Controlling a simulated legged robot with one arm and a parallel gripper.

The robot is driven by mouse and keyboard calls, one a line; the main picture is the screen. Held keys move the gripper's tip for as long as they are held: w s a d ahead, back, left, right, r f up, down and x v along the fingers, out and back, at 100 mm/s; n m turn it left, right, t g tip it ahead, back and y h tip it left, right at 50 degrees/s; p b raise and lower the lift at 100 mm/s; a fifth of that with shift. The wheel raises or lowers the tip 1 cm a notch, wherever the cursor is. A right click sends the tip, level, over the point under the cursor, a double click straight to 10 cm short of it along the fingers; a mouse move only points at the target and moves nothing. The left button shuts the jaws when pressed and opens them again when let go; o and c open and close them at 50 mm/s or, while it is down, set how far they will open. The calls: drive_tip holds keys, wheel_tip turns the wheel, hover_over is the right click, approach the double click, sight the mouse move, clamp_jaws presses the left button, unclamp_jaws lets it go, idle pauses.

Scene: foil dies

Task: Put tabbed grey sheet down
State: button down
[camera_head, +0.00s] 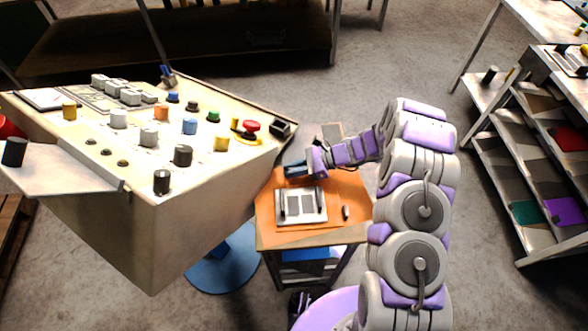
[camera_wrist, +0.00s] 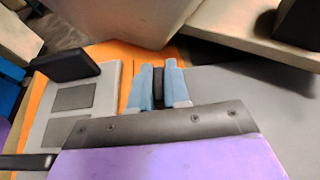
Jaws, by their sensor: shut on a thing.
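My gripper (camera_head: 293,170) has blue fingers and is at the back left of the orange-topped table (camera_head: 345,232). In the wrist view my gripper (camera_wrist: 159,82) is shut on a dark tab between the fingertips. A plain grey sheet (camera_wrist: 240,92) spreads to the right of the fingers, and the tab appears to belong to it. Its near part is hidden behind my gripper body. I cannot tell whether the sheet touches the table. A pale plate (camera_head: 302,219) with two grey rectangles and black handles lies on the table, left of the fingers in the wrist view (camera_wrist: 50,133).
A large cream control console (camera_head: 200,225) with knobs and a red button stands close to the left of my gripper. A small dark piece (camera_head: 346,212) lies on the table right of the plate. A shelf rack (camera_head: 530,160) stands far right. Open floor lies between.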

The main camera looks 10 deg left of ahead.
drive_tip(key=shift+s+a, duration=0.1)
drive_tip(key=shift+a, duration=0.4)
drive_tip(key=c, duration=1.4)
unclamp_jaws()
drive_tip(key=shift+a+f, duration=0.15)
drive_tip(key=shift+a, duration=0.4)
drive_tip(key=shift+o, duration=1)
drive_tip(key=shift+d, duration=0.1)
drive_tip(key=shift+o, duration=0.5)
drive_tip(key=shift+d+r, duration=0.2)
drive_tip(key=shift+d, duration=0.7)
drive_tip(key=shift+w+d+r, duration=0.3)
drive_tip(key=shift+d+r, duration=0.05)
drive_tip(key=shift+d, duration=0.05)
drive_tip(key=p+v, duration=0.2)
drive_tip(key=v, duration=0.8)
drive_tip(key=shift+d, duration=0.4)
drive_tip(key=shift+s+a+r, duration=0.1)
drive_tip(key=shift+a, duration=0.45)
drive_tip(key=s+d+r+n+g+h, duration=0.15)
drive_tip(key=s+r+n+h, duration=0.6)
drive_tip(key=s+r, duration=1.05)
drive_tip(key=s+d+r+n+t+h, duration=0.1)
drive_tip(key=s+d+r+n+h, duration=0.1)
drive_tip(key=s+d, duration=0.4)
drive_tip(key=s+d+r+n+t+h, duration=0.2)
drive_tip(key=s+d+r+n, duration=0.3)
drive_tip(key=s, duration=0.7)
drive_tip(key=shift+d+h, duration=0.75)
drive_tip(key=shift+d, duration=0.15)
